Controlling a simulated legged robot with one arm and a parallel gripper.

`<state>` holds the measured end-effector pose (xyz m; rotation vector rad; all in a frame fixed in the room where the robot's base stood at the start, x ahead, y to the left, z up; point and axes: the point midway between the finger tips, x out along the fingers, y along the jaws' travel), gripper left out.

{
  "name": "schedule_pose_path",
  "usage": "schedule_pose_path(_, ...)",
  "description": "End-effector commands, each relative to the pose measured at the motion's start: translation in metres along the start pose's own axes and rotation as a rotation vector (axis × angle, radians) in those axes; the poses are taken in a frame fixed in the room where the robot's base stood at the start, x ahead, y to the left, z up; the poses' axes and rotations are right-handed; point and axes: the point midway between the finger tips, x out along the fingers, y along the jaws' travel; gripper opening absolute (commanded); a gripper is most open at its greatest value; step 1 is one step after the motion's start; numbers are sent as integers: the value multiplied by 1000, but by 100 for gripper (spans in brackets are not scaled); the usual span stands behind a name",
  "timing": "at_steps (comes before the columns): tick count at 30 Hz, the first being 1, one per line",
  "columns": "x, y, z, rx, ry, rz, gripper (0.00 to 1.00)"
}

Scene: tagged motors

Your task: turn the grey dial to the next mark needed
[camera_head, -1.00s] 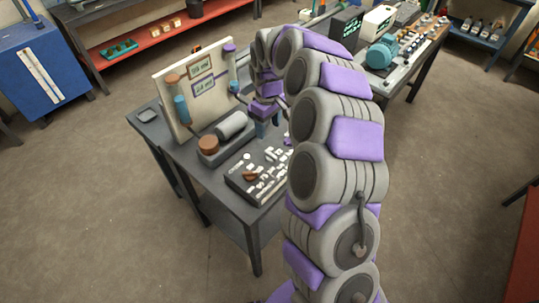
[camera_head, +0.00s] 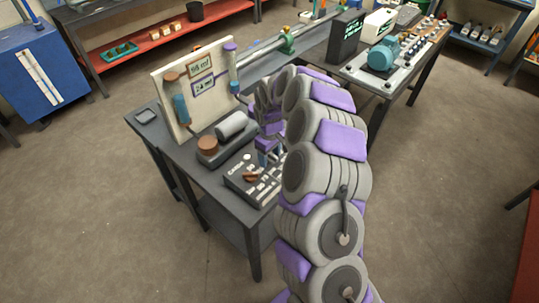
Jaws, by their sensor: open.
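My gripper (camera_head: 264,158) points down over the far right part of a dark control panel (camera_head: 232,182) on the grey table. The panel carries light buttons or labels, a round white knob (camera_head: 248,157) and an orange-brown part (camera_head: 250,177). I cannot make out a grey dial for certain; my gripper and arm cover the panel's right side. A grey cylinder (camera_head: 232,125) lies on a dark base behind the panel, with a brown round piece (camera_head: 207,143) beside it.
An upright cream board (camera_head: 181,122) with two small readouts (camera_head: 201,66) and coloured cylinders stands behind the panel. A bench with a teal motor (camera_head: 383,55) is at the back right. The floor at left is clear.

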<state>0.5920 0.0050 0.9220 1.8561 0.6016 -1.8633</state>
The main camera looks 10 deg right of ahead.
Motion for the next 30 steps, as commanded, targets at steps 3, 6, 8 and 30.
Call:
schedule_pose_path(3, 0, 2, 1, 1, 1, 0, 65)
schedule_pose_path(6, 0, 1, 0, 1, 1, 0, 64)
schedule_pose_path(8, 0, 0, 0, 1, 0, 1, 58)
schedule_pose_path(30, 0, 0, -1, 18, -1, 1, 9)
